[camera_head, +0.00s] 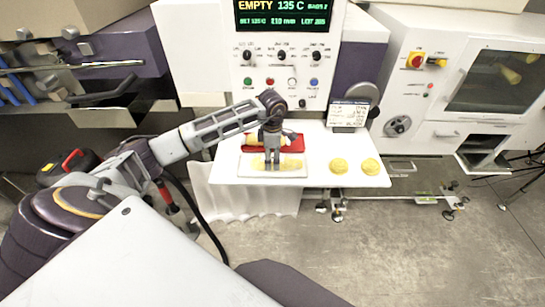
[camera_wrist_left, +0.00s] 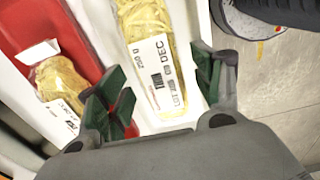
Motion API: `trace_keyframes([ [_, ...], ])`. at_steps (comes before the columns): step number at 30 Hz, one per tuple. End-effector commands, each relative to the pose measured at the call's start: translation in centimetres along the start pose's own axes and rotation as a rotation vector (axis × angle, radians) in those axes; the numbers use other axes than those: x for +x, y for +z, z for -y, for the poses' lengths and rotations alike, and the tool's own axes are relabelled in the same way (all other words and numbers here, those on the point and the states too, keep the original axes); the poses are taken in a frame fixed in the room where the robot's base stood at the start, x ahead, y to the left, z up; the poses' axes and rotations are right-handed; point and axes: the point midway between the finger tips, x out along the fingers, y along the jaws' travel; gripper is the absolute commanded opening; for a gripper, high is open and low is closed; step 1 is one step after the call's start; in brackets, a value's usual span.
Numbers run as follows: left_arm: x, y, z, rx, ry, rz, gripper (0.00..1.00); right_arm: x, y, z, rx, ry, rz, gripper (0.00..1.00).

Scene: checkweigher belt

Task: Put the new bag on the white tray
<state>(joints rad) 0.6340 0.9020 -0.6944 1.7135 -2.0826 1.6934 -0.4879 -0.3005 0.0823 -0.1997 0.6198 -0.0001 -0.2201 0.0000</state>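A clear bag of yellow pasta (camera_wrist_left: 143,22) with a white label reading "DEC" lies on the white tray (camera_wrist_left: 196,14); in the head view this bag (camera_head: 259,162) shows behind my gripper on the white tray (camera_head: 300,171). A second labelled pasta bag (camera_wrist_left: 62,82) lies in the red tray (camera_wrist_left: 25,28), which shows in the head view (camera_head: 296,143) behind the white tray. I cannot tell which bag is the new one. My left gripper (camera_head: 272,167) is open low over the white tray, its fingers (camera_wrist_left: 160,70) apart on either side of the labelled end. My right gripper is not in view.
Two round yellow pasta nests (camera_head: 339,166) sit on the white table (camera_head: 225,165) to the right. The machine panel (camera_head: 285,78) with its display reading "EMPTY" stands behind.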

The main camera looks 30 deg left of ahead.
Motion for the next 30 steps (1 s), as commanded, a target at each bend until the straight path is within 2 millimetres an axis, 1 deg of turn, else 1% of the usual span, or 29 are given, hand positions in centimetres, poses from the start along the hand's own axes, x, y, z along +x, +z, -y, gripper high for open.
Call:
trace_keyframes([
  [13, -0.4, 0.0, 0.0, 0.0, 0.0, 0.0, 0.67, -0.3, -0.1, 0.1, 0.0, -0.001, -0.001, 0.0],
  [17, -1.4, 0.0, -0.1, 0.0, 0.003, 0.0, 0.67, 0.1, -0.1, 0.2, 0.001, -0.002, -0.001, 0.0],
  [30, -6.7, 0.0, -0.1, 0.0, 0.002, 0.001, 0.67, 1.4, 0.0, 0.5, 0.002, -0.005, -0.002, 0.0],
])
